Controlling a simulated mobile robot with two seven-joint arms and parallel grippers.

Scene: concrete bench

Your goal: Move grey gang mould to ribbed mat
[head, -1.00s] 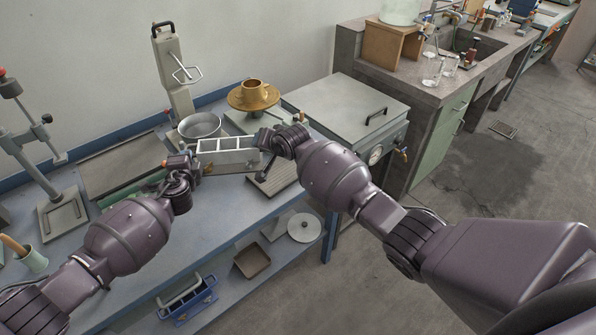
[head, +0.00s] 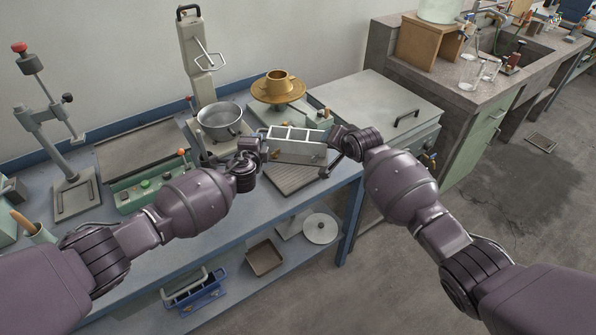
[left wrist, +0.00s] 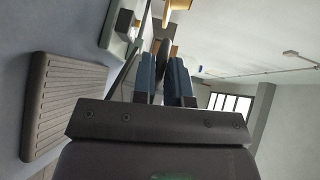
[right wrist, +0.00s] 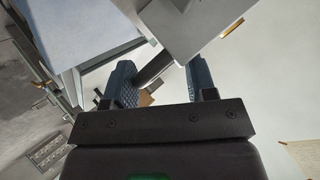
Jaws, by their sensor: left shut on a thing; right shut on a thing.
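The grey gang mould (head: 297,151), an open-topped block with several compartments in a row, is held level between my two grippers. My left gripper (head: 261,152) is shut on its left end and my right gripper (head: 338,140) on its right end. The right wrist view shows the mould's grey body (right wrist: 187,22) beyond the fingers, with a dark handle between them. The dark ribbed mat (head: 292,180) lies on the bench below the mould, partly hidden by it. The mat also shows in the left wrist view (left wrist: 62,108). The mould looks raised above the mat.
A grey lidded box (head: 372,105) is at right. A green control box (head: 150,187) is at left.

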